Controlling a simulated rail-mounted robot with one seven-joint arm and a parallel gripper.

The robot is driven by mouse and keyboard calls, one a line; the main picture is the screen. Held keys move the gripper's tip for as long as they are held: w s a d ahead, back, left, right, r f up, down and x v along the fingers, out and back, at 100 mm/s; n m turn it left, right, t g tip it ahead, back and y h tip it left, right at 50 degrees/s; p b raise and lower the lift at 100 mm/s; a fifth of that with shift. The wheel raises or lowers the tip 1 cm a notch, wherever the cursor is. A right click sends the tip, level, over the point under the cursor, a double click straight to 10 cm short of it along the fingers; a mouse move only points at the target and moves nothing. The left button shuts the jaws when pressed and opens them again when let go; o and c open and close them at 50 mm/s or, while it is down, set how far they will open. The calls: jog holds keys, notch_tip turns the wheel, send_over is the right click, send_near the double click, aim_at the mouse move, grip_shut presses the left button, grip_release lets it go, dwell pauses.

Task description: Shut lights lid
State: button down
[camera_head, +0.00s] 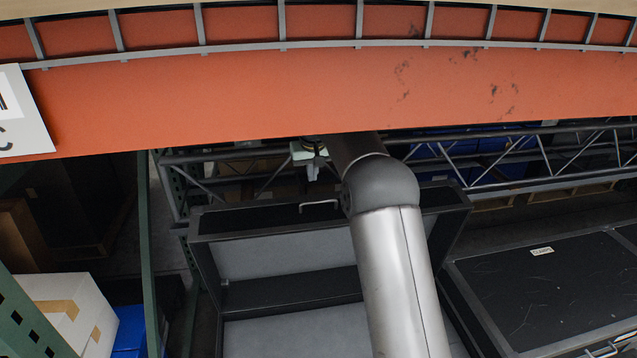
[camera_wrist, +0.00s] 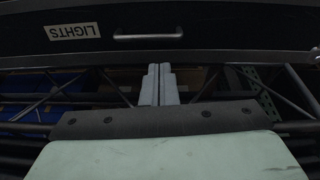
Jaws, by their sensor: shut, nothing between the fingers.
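The dark lights lid (camera_head: 275,217) stands open in the head view, with its grey lining facing me. Its case shows below it, partly hidden by my arm. In the wrist view, the lid (camera_wrist: 225,30) crosses the top, with an upside-down "LIGHTS" label (camera_wrist: 73,31) and a metal handle (camera_wrist: 148,33). The handle also shows in the head view (camera_head: 320,204). My gripper (camera_head: 312,168) is behind and above the lid's upper edge, partly hidden by the orange beam. In the wrist view, its fingers (camera_wrist: 158,72) are together and empty, with the tips close to the lid's edge; contact is unclear.
A wide orange beam (camera_head: 330,95) crosses above my arm. A closed dark case (camera_head: 555,290) with a small white label is at right. Metal trusses (camera_head: 525,155) run behind. A green rack post (camera_head: 149,250) and a white carton (camera_head: 65,300) are at left.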

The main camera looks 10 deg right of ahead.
jog(key=p, duration=0.1)
send_over(319, 209)
jog(key=w, duration=0.1)
jog(key=shift+m, duration=0.3)
jog(key=p+x, duration=0.2)
jog(key=x, duration=0.8)
jog(key=shift+w+a+f+p, duration=0.15)
jog(key=shift+w+f+p, duration=0.1)
jog(key=shift+p, duration=0.15)
jog(key=shift+s+r, duration=0.15)
jog(key=shift+s, duration=0.35)
jog(key=shift+s+r, duration=0.15)
jog(key=shift+s, duration=0.4)
jog(key=shift+s+p, duration=0.3)
jog(key=shift+s, duration=0.5)
jog(key=shift+s+f, duration=0.1)
jog(key=shift+s, duration=0.1)
jog(key=shift+s, duration=0.1)
